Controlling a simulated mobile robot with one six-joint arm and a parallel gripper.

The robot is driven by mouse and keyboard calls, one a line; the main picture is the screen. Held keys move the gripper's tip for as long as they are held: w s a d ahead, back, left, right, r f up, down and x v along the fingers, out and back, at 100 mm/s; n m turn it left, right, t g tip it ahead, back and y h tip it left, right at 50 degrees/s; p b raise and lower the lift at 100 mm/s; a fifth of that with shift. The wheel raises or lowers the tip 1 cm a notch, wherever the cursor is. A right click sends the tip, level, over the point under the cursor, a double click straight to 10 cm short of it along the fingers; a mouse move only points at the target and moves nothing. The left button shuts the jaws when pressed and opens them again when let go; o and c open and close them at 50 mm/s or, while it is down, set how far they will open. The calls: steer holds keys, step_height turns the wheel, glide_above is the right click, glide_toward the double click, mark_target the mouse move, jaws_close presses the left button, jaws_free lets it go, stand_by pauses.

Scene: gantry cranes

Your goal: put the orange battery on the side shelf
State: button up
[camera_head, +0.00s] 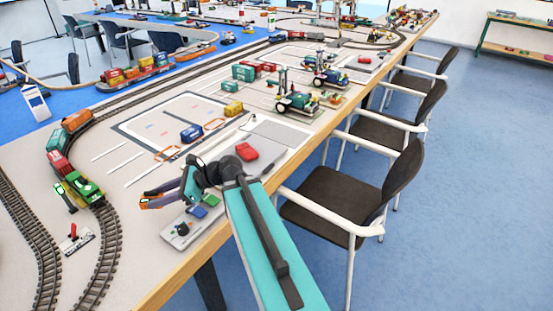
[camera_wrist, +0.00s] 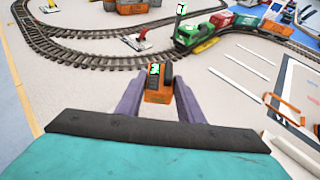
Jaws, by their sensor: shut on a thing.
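An orange battery (camera_wrist: 157,96) with a dark upper part shows in the wrist view between the two fingers of my gripper (camera_wrist: 157,90). The fingers are shut on it. In the head view my gripper (camera_head: 150,202) reaches left over the train table, near its front edge. The orange at its tip is small there, and the battery is partly hidden by the fingers.
The long table (camera_head: 100,150) carries curved tracks, a green locomotive (camera_head: 82,188) with wagons, crane models and containers. A grey tray (camera_head: 168,240) with coloured pieces lies under my arm. Several black chairs (camera_head: 340,200) line the table's right side. Blue floor (camera_head: 480,200) beyond is clear.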

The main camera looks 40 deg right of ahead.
steer(key=s+d+r+m+t+h+p, duration=0.1)
steer(key=s+d+m+t+h+p, duration=0.15)
steer(key=d+p, duration=0.55)
steer(key=s+d+r+m+t+h+p, duration=0.1)
steer(key=s+d+m+p, duration=0.15)
steer(key=d, duration=1.05)
steer(key=s+d+r+m+t+h+p, duration=0.1)
steer(key=s+d+m+t+h+p, duration=0.1)
steer(key=s+d+p, duration=0.8)
steer(key=s+d+m+h, duration=0.1)
steer(key=s+d+h, duration=0.1)
steer(key=d, duration=0.3)
steer(key=shift+s+d+r, duration=0.15)
steer(key=shift+s+d, duration=0.25)
steer(key=shift+s, duration=0.05)
steer(key=shift+w, duration=0.1)
steer(key=w+d+b, duration=0.1)
steer(key=b, duration=0.1)
steer(key=w+d+b, duration=0.1)
steer(key=b, duration=0.2)
steer(key=shift+w+f, duration=0.25)
steer(key=shift+f, duration=0.1)
